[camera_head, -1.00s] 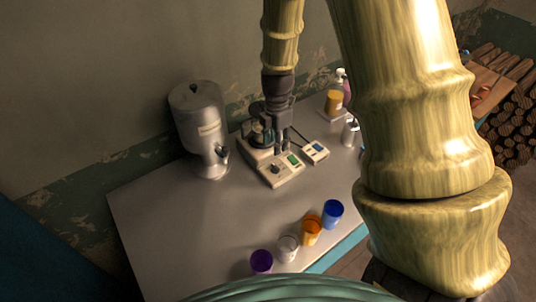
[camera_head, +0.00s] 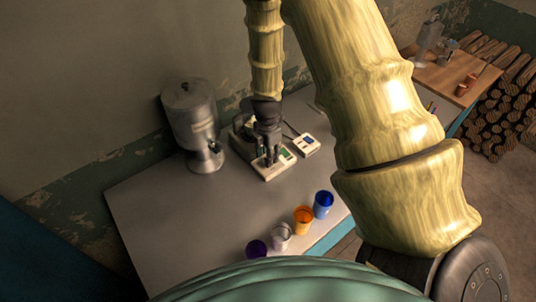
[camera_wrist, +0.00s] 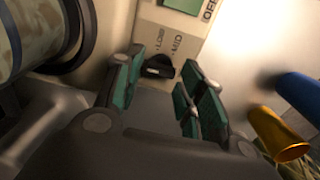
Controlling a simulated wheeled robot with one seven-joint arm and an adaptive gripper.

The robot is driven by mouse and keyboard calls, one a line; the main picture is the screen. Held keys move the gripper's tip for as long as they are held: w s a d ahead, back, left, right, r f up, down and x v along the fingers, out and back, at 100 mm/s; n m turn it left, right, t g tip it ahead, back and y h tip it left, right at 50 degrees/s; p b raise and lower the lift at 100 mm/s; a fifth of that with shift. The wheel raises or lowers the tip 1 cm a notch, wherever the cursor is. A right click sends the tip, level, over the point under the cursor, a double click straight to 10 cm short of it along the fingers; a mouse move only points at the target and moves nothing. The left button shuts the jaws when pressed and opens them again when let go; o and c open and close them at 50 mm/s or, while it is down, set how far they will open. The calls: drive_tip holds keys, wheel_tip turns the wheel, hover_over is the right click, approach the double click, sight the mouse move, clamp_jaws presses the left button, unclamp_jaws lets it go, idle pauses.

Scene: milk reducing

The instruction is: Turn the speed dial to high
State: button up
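The speed dial (camera_wrist: 158,67) is a small black knob on the beige panel (camera_wrist: 178,28) of the stirring machine. The words LOW and MID show beside it in the wrist view; I cannot tell for sure which one it points at. My gripper (camera_wrist: 163,72) is open, with one green-padded finger on each side of the dial. I cannot tell whether the pads touch it. In the head view, my gripper (camera_head: 270,156) is over the front of the machine (camera_head: 268,174) and hides the dial.
A green switch marked OFF (camera_wrist: 186,5) is close to the dial. A metal urn (camera_head: 190,125) stands left of the machine, and a small white box (camera_head: 306,145) is at its right. Purple, clear, orange (camera_head: 303,220) and blue cups line the table's front edge. The table's left side is clear.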

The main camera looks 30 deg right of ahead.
drive_tip(key=shift+f, duration=0.65)
drive_tip(key=shift+c, duration=0.3)
drive_tip(key=c, duration=0.7)
